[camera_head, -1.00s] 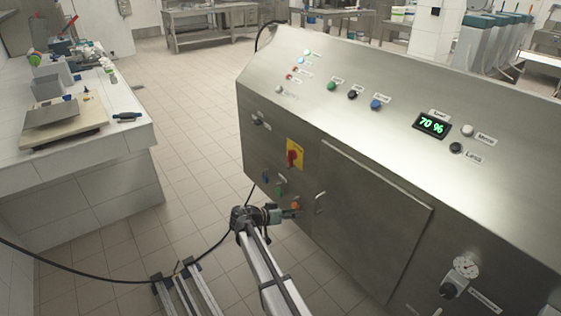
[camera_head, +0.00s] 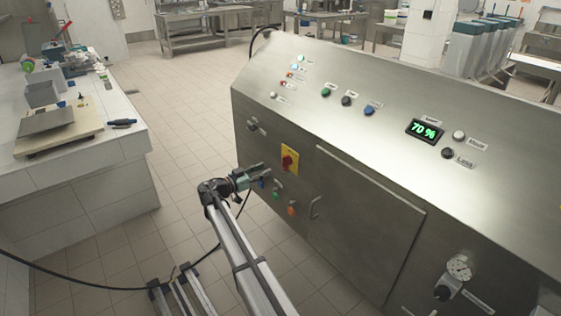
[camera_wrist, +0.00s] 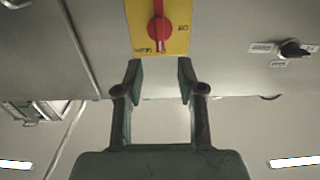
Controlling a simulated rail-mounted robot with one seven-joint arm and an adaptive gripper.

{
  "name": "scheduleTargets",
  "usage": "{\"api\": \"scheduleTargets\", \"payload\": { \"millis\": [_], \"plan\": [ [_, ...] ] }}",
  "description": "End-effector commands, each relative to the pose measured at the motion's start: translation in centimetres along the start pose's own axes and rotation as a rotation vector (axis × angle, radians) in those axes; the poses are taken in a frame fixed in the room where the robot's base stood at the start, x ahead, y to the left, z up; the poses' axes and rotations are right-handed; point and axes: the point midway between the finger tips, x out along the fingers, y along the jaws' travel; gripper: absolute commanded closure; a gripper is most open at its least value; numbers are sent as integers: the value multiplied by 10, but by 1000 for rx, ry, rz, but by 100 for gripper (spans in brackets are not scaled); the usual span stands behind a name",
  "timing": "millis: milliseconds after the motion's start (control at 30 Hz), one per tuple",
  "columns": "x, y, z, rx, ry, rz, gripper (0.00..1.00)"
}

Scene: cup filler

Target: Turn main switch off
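The main switch is a red rotary knob (camera_head: 289,160) on a yellow plate (camera_head: 287,170) on the front of the steel machine. In the wrist view the red knob (camera_wrist: 158,30) is at the top centre, its bar running up and down the picture. The yellow plate (camera_wrist: 179,42) shows upside-down lettering, with "Off" right of the knob. My gripper (camera_wrist: 160,72) is open and empty, its two fingers on either side of the plate's lower edge in that view, apart from the knob. In the head view my gripper (camera_head: 262,168) is left of the switch, slightly lower.
A black knob (camera_wrist: 291,49) sits right of the switch in the wrist view. Blue, green and orange fittings (camera_head: 276,194) lie below the switch in the head view. A cabinet door (camera_head: 362,220) with a handle (camera_head: 314,208) is to the right. Tiled floor is open left.

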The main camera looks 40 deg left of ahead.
Motion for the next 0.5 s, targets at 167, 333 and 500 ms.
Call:
{"api": "scheduleTargets", "payload": {
  "millis": [167, 333, 500],
  "plan": [
    [38, 0, -2, 0, 0, 2, 61],
    [65, 0, -1, -1, 0, 1, 61],
    [82, 0, 0, -1, 0, 1, 61]
  ]
}}
